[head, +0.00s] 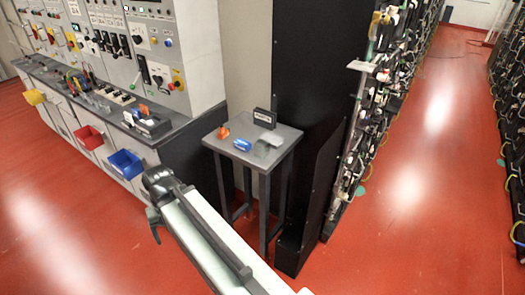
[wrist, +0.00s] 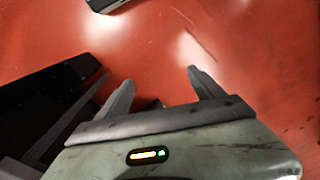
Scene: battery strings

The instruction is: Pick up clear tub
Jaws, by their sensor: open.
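A small, pale, see-through shape that looks like the clear tub (head: 268,145) sits on the right part of the small grey table (head: 248,162) in the head view. Its outline is faint and small. My gripper (wrist: 160,80) is open and empty in the wrist view, with red floor beyond its fingers. In the head view, the end of my arm is left of the table and apart from it. The tub cannot be made out in the wrist view.
On the table are an orange item (head: 223,132), a blue item (head: 242,145) and a black box (head: 264,118). A control bench with blue (head: 125,164), red (head: 89,138) and yellow bins stands left. Red floor is open at right.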

